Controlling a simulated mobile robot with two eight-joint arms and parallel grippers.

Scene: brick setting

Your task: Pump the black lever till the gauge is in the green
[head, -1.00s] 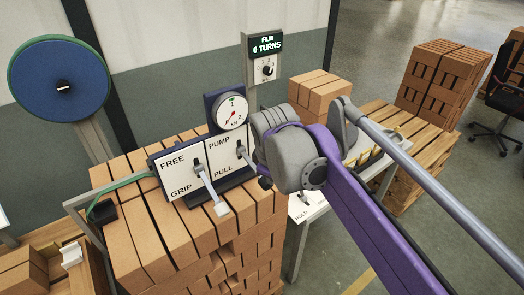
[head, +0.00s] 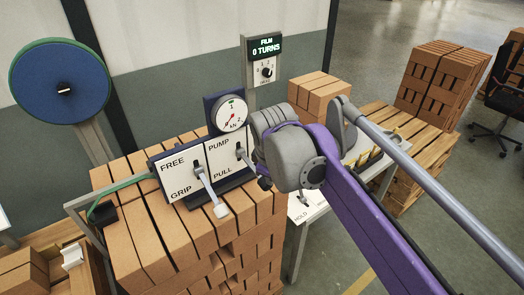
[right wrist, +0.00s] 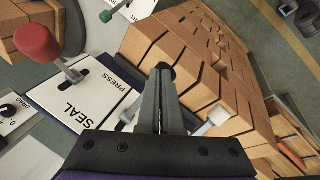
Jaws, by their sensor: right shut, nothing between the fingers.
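The black lever (head: 242,154) comes out of the PUMP/PULL slot on the white panel (head: 219,174). Its dark knob (head: 265,183) shows just left of my grey wrist. The gauge (head: 231,115) stands above the panel; its red needle points to the lower left, off the small green mark at the top. In the right wrist view my right gripper (right wrist: 163,85) is shut and empty, with the lever's black knob (right wrist: 165,71) right at its fingertips; whether they touch I cannot tell. In the head view my arm hides that gripper. My left gripper is not in view.
A white-ended lever (head: 221,210) sticks out of the FREE/GRIP slot beside the black one. It also shows in the right wrist view (right wrist: 217,117). A red-knobbed lever (right wrist: 37,42) stands by the SEAL/PRESS plate. Stacked bricks (head: 150,240) lie under the panel.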

